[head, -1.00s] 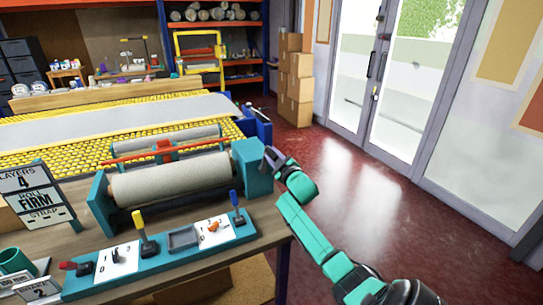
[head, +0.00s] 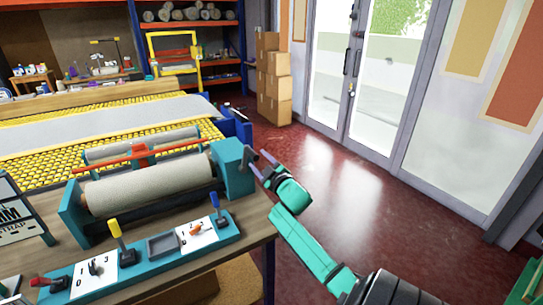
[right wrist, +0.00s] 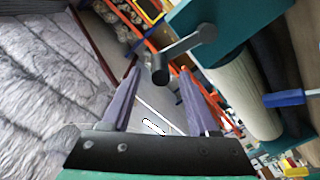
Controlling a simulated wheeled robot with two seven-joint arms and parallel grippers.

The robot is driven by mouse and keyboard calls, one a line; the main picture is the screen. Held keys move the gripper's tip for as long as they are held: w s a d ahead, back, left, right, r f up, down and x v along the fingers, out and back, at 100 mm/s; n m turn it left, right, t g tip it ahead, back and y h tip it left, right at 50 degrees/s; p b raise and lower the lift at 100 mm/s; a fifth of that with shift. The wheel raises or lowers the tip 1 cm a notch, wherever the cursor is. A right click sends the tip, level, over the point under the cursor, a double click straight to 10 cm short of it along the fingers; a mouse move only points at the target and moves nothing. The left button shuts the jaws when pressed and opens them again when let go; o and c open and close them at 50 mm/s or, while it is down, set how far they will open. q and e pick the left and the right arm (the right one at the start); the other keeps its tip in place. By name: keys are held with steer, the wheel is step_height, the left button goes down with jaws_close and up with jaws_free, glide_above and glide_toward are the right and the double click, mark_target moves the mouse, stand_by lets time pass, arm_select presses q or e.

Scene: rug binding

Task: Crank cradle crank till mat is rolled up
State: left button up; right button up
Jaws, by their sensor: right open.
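The cradle (head: 72,212) stands on the bench, with teal end blocks and a pale mat roll (head: 150,183) lying across it. The mat looks wound into a thick cylinder. The crank (right wrist: 203,35) shows in the right wrist view as a grey arm on the teal end block, with a dark handle (right wrist: 160,72) at its end. My right gripper (head: 262,166) is open at the right end of the cradle. In the right wrist view its two fingers (right wrist: 158,95) point toward the handle, which appears between their tips; contact cannot be told. My left gripper is not in view.
A teal control panel (head: 140,262) with yellow, blue and red levers lies along the bench front. A sign (head: 22,215) stands at the left. Behind is a yellow-slatted table (head: 30,165) with a grey strip.

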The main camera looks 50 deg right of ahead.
steer(key=b+v, duration=0.1)
steer(key=v, duration=0.8)
stand_by(1.1)
